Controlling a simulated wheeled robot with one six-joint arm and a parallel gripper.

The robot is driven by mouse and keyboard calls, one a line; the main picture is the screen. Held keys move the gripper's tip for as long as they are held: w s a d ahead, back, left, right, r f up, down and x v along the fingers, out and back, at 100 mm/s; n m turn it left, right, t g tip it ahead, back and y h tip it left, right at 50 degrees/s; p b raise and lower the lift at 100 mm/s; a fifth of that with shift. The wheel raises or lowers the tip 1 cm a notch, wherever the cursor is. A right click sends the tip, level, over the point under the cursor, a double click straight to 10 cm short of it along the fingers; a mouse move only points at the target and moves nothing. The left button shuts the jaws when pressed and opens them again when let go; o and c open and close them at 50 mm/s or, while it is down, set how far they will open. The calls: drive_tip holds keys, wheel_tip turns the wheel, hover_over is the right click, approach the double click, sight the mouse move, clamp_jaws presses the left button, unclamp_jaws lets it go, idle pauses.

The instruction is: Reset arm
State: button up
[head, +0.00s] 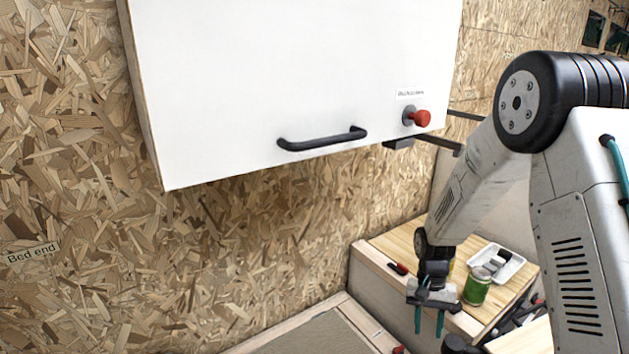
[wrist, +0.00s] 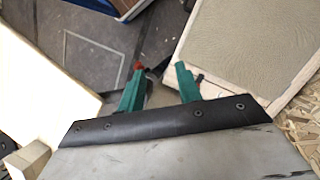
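My gripper (head: 429,318) hangs at the end of my arm, low in the right half of the head view, in front of the wooden shelf's front edge. Its two green fingers point down and stand apart with nothing between them. In the wrist view the fingers (wrist: 160,87) also show a clear gap. Through that gap I see grey floor and a small red-tipped thing (wrist: 139,67) beyond, too small to make out.
A white cabinet (head: 250,80) with a black handle (head: 322,139) and a red knob (head: 421,118) hangs above. The wooden shelf (head: 395,243) holds a green can (head: 477,287) close to my gripper and a white tray (head: 512,268). A framed grey panel (head: 310,338) lies lower left.

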drive_tip(key=s+a+r+n+t, duration=0.1)
drive_tip(key=s+r+n+t, duration=0.3)
drive_tip(key=s+r, duration=2.3)
wheel_tip(320, 180, up, 4)
drive_tip(key=shift+r+n+t, duration=0.1)
drive_tip(key=shift+n+t, duration=0.2)
drive_tip(key=shift+t, duration=0.3)
drive_tip(key=shift+s+a, duration=0.1)
